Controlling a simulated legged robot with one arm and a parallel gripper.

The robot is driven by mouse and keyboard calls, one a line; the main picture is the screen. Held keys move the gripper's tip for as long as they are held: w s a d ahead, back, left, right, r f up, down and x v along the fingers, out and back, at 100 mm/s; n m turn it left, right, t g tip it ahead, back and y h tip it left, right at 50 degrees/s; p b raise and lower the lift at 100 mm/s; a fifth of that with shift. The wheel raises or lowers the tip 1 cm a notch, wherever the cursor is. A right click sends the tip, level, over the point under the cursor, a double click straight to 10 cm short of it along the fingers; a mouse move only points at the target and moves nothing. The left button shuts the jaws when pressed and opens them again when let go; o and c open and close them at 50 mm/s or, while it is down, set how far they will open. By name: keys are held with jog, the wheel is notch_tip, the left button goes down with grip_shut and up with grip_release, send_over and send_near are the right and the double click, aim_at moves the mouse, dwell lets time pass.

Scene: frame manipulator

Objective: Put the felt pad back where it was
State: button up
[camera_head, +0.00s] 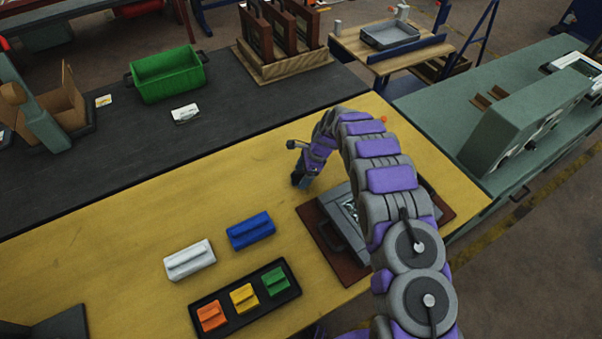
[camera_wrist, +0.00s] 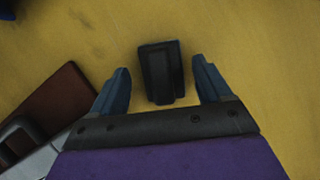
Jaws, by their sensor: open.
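A small dark block with a raised ridge (camera_wrist: 160,72), perhaps the felt pad, lies on the yellow tabletop in the wrist view. My gripper (camera_wrist: 161,64) is open, its two blue fingers on either side of the block, with a visible gap on each side. In the head view my gripper (camera_head: 300,180) is low over the table's middle, and I cannot clearly make out the dark block there. A grey frame (camera_head: 345,222) lies on a brown board (camera_head: 312,218) right of the gripper, partly hidden by my arm.
A white block (camera_head: 188,260) and a blue block (camera_head: 250,231) lie on the yellow tabletop (camera_head: 110,240). A black tray (camera_head: 229,322) holds orange, yellow and green blocks. A green bin (camera_head: 167,74) stands on the dark surface behind.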

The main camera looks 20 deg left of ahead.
jog(key=shift+d, duration=0.1)
jog(key=shift+r, duration=0.1)
jog(key=shift+w+r, duration=0.15)
jog(key=shift+r, duration=0.3)
jog(key=p+v, duration=0.2)
jog(key=v, duration=0.9)
jog(key=shift+f, duration=0.1)
